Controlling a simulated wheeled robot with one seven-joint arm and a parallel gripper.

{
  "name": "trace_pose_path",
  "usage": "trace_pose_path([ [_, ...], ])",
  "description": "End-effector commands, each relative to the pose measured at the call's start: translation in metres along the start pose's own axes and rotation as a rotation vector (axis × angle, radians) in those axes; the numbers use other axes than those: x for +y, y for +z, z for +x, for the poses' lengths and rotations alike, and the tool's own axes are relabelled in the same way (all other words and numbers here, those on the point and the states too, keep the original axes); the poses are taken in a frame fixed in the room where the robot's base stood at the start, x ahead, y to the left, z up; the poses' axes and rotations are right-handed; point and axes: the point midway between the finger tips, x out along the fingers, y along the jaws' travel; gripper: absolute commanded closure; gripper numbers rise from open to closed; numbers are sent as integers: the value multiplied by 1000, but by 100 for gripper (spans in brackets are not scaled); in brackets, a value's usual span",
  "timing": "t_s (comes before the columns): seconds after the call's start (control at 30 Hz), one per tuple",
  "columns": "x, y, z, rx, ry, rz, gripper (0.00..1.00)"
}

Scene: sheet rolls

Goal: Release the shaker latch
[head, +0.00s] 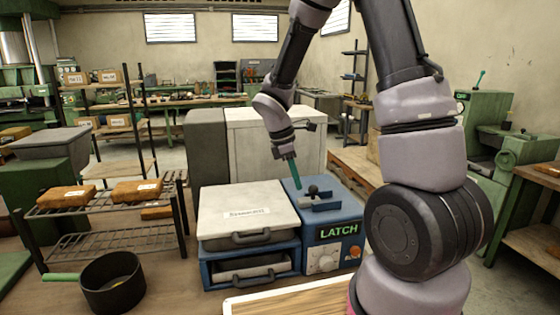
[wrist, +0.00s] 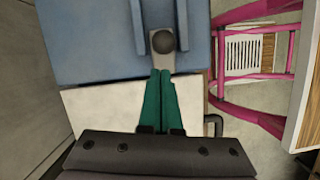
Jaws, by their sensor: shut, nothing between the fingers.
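The shaker is a blue machine with a pale lid (head: 250,213) on its left and a blue box labelled LATCH (head: 338,232) on its right. On top of the box, a dark round latch knob (head: 312,189) sits at a blue slotted guide (head: 322,204). In the wrist view the knob (wrist: 163,42) is on a grey plate between two blue rails. My gripper (head: 297,186) points down beside the knob, on its left in the head view. Its green fingers (wrist: 161,72) are shut and empty, with tips just short of the knob. I cannot tell whether they touch the plate.
A black pan (head: 112,290) with a green handle stands at the front left. A wire rack (head: 110,238) holds brown packages (head: 137,190). A pale cabinet (head: 262,140) stands behind the shaker. A wooden board (head: 290,302) lies in front. Pink framing (wrist: 262,115) shows right in the wrist view.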

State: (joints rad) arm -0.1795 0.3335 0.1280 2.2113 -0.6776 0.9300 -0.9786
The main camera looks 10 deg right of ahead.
Motion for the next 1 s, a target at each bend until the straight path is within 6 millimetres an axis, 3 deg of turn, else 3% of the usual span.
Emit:
trace_pose_path([
  [0.1,-2,-16,-10,2,2,-1,100],
  [0.3,-1,-13,-61,5,7,2,100],
  [0.5,-1,-14,-95,3,4,1,100],
  [0.7,-2,-13,-108,2,2,0,100],
  [1.0,-2,-13,-109,2,1,0,100],
])
